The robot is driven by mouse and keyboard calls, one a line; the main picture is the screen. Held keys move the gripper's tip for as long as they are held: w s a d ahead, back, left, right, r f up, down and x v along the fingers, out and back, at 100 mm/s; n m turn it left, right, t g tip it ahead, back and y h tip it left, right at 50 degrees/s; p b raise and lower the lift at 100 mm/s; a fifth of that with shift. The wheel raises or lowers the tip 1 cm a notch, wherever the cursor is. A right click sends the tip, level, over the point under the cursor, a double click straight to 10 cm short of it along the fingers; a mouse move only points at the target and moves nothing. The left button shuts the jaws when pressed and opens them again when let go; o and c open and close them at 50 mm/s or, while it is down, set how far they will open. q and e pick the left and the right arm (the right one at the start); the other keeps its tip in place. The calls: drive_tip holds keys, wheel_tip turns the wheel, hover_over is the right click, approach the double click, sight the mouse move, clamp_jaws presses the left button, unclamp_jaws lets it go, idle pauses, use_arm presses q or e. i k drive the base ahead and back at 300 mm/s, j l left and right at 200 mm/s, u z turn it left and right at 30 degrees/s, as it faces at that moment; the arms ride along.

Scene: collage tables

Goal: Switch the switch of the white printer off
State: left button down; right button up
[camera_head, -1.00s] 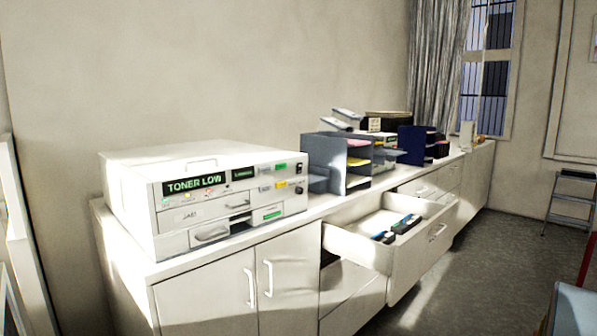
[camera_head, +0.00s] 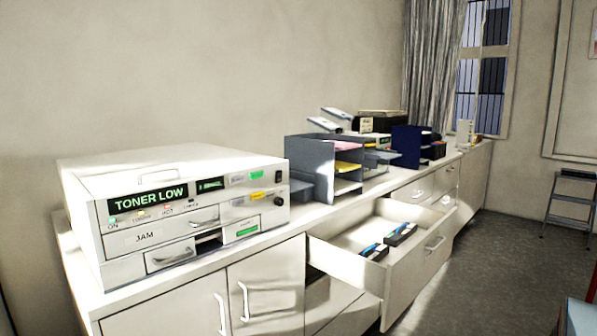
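The white printer (camera_head: 185,225) stands on the left end of a long white counter. Its front shows a green "TONER LOW" display (camera_head: 148,199), a "JAM" label, a row of small lights with one lit green above "ON", drawers and colored stickers. A dark round knob or switch (camera_head: 279,201) sits at the right of its front, with another small dark spot above it; its setting is too small to read. Neither of my grippers is in view.
A drawer (camera_head: 375,245) of the counter stands open to the right of the printer, with dark and blue items inside. A grey paper organizer (camera_head: 312,165) stands beside the printer. A step stool (camera_head: 572,210) is at the far right. Floor in front of the counter is clear.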

sight(279, 174)
drive_tip(key=i+l+z, duration=0.1)
drive_tip(key=i, duration=0.45)
drive_tip(key=i+l, duration=0.25)
drive_tip(key=i, duration=0.3)
drive_tip(key=z, duration=0.05)
